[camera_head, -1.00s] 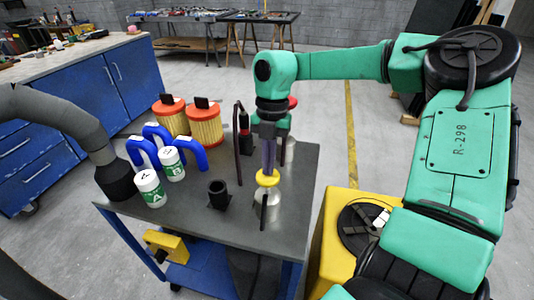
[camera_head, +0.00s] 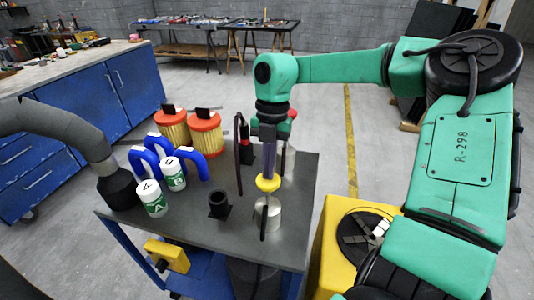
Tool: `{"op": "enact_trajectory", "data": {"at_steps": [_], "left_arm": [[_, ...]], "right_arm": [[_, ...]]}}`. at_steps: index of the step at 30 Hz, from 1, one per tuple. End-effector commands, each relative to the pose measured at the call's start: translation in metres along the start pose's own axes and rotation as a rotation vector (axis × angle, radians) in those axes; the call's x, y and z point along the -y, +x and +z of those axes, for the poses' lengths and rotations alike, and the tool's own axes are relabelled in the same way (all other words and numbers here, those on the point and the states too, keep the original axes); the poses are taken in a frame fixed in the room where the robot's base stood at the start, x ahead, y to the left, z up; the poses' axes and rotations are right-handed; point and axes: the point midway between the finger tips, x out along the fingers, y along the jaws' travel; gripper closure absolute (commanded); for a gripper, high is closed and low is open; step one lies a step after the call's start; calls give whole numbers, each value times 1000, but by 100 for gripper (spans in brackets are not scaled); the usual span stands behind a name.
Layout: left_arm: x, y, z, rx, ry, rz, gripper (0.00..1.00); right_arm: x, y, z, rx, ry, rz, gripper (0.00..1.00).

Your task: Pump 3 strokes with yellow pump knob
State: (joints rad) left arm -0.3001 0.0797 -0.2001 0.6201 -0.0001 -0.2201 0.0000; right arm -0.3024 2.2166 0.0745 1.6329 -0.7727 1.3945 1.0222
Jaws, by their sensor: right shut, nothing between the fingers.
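The yellow pump knob (camera_head: 268,183) sits above a pale metal cylinder (camera_head: 272,216) on the grey cart top. My right gripper (camera_head: 268,174) points straight down from above. Its fingers are shut and empty, with their tips at or just above the top of the knob. I cannot tell whether they touch it. The fingers and wrist hide part of what lies behind. My left gripper is not in view.
On the cart top (camera_head: 228,231) stand a black cup (camera_head: 218,204), white-and-green bottles A (camera_head: 152,199) and B (camera_head: 174,174), blue curved pipes (camera_head: 194,160) and orange-capped filters (camera_head: 205,138). A grey hose (camera_head: 60,118) with a black nozzle hangs at left. Thin dark rods stand near my right gripper.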

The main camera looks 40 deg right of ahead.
Motion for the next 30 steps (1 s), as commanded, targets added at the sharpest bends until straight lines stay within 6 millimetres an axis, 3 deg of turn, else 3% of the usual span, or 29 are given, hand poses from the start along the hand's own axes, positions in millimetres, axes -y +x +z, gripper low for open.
{"op": "enact_trajectory", "data": {"at_steps": [16,30], "left_arm": [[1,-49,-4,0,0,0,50],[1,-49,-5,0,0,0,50]], "right_arm": [[0,-64,-13,1,0,0,100],[0,-66,-13,1,0,1,100]]}}
